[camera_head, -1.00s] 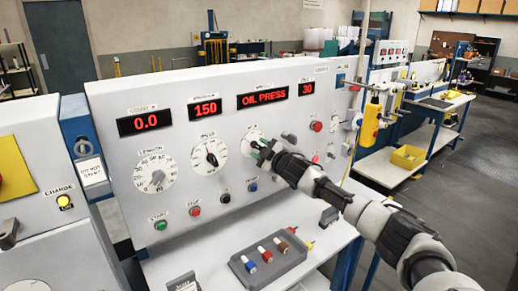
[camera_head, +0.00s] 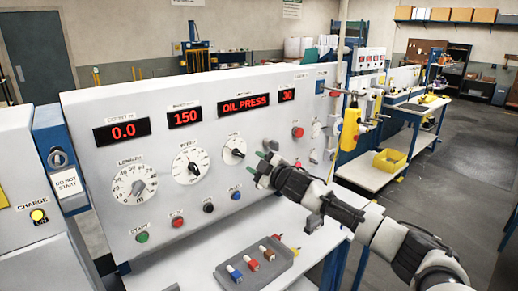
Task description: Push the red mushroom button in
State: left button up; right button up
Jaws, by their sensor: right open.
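A red mushroom-shaped button (camera_head: 297,132) sits on the right part of the white sloping control panel (camera_head: 150,101), below the small "30" display, and appears to stand out from the panel. My right gripper (camera_head: 267,162) is open, its green-tipped fingers in front of the panel, to the left of and lower than that button and right of the third dial (camera_head: 232,151). The gripper looks apart from the button and holds nothing. Whether its fingertips touch the panel cannot be told. My left gripper is out of view.
Smaller buttons, green (camera_head: 142,237), red (camera_head: 177,222), black (camera_head: 208,207) and blue (camera_head: 235,194), line the panel's lower edge. A grey tray (camera_head: 222,279) with coloured pegs lies on the white bench below. A yellow pendant (camera_head: 350,128) hangs at the panel's right end.

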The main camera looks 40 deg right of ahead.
aim_at(299, 132)
jog(key=z, duration=1.4)
